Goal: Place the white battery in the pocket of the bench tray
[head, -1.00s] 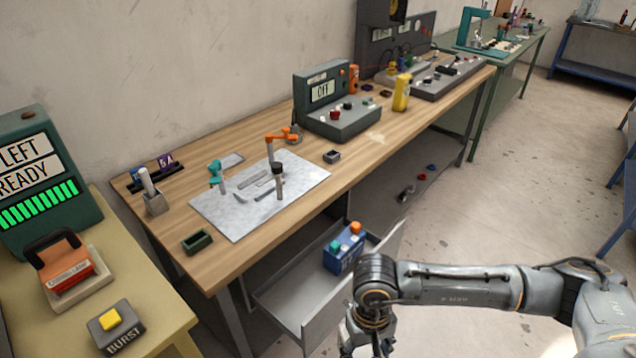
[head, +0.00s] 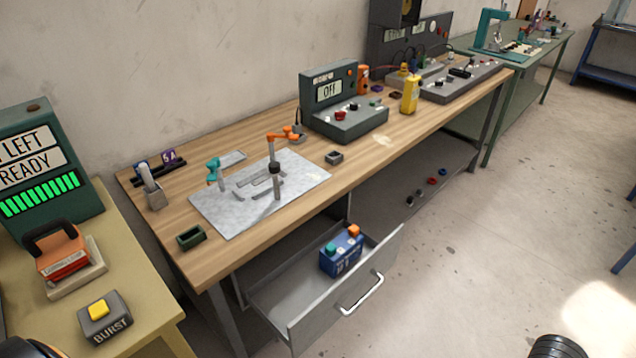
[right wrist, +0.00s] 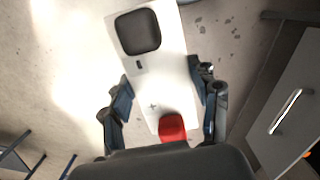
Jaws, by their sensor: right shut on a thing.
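The white battery (right wrist: 168,85) is between the fingers of my right gripper (right wrist: 160,73) in the right wrist view. In the head view this gripper and the battery are out of sight. I cannot tell for sure which item is the bench tray; a small dark green open tray (head: 192,237) and a small grey one (head: 334,157) stand on the wooden bench (head: 375,160). My left gripper is not in view.
The open drawer (head: 285,295) under the bench holds a blue battery (head: 341,255). A metal sheet (head: 310,178) with upright fixtures and a tester reading OFF (head: 345,120) stand on the bench. The yellow side table (head: 150,325) is at left.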

